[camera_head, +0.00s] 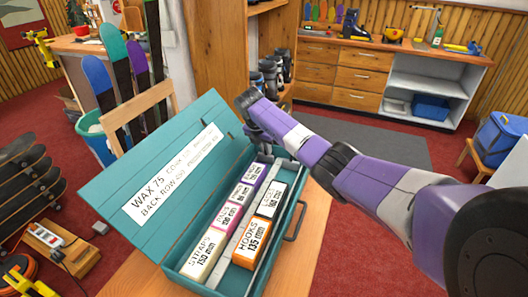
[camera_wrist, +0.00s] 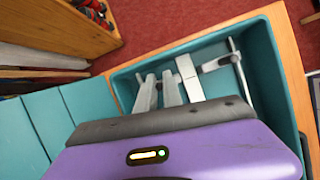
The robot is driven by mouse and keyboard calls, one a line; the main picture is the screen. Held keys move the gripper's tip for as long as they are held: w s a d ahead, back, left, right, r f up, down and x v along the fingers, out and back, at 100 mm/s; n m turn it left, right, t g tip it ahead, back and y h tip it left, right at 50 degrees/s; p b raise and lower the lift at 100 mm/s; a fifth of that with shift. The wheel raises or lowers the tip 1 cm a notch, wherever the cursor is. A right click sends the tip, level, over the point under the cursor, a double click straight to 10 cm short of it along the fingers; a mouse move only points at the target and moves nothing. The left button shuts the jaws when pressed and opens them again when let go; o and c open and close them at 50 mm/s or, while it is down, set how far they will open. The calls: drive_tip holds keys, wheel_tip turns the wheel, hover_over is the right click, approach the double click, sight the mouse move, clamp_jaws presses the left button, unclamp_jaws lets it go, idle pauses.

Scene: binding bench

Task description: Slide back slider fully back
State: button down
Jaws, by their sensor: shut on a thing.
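A teal box (camera_head: 272,255) stands on a wooden bench with its lid (camera_head: 125,185) open to the left. A grey rail (camera_head: 223,262) runs lengthwise between two rows of labelled cartons, including a STRAPS carton (camera_head: 205,248) and a HOOKS carton (camera_head: 252,240). My arm reaches over the box's far end; in the head view my gripper is mostly hidden. In the wrist view my gripper (camera_wrist: 170,90) is inside the box, shut on a pale grey piece, apparently the back slider (camera_wrist: 188,78). The exact contact is unclear. A thin grey bar (camera_wrist: 241,75) lies to the right.
The lid carries a white label (camera_head: 175,172) with rows written on it; its small print is unreadable. Skis (camera_head: 97,82) stand behind the box, near a wooden shelf unit (camera_head: 220,50). Skateboards (camera_head: 30,180) are at left. Red floor is open beyond the bench.

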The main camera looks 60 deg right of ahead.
drive_tip(key=shift+d+r, duration=0.1)
drive_tip(key=shift+d, duration=0.05)
drive_tip(key=c, duration=1.5)
unclamp_jaws()
drive_tip(key=v, duration=0.7)
drive_tip(key=shift+r, duration=0.3)
